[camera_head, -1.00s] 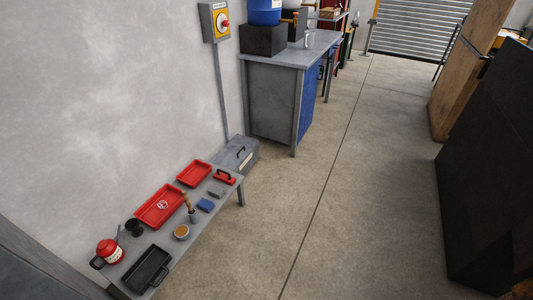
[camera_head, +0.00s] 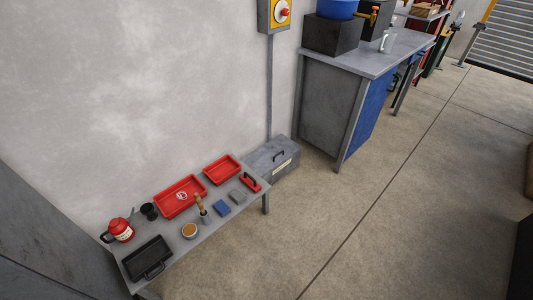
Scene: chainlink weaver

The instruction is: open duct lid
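A grey box with a dark handle on top and a pale label on its front, which looks like the duct with its lid (camera_head: 273,157), is on the floor against the wall. It stands just beyond the far end of the low bench, below the wall switch. Its lid looks shut. The near side is partly hidden by the bench. Neither of my grippers is in view.
The low bench (camera_head: 232,202) holds red trays (camera_head: 181,197), a black tray (camera_head: 147,257), a red can (camera_head: 120,229) and small tools. A taller workbench (camera_head: 372,58) stands beyond. Concrete floor (camera_head: 330,225) lies clear to the right.

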